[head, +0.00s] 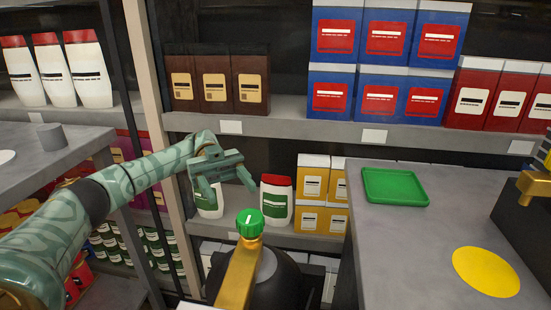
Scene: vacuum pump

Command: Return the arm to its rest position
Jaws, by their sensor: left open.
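My left arm comes in from the left, patterned in green. My left gripper (226,181) is open, with its fingers apart and nothing between them. It hangs in front of the lower shelf, above and to the left of a green knob (250,223). The knob sits on top of a gold-coloured bar (238,275) over a dark rounded body (285,285) at the bottom centre. The gripper is apart from the knob. My right gripper does not show.
A grey table (400,255) on the right carries a green tray (395,186) and a yellow disc (486,271). A gold fitting (535,187) stands at the right edge. Shelves (300,125) with boxes and bottles line the back. A grey counter (50,160) stands at left.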

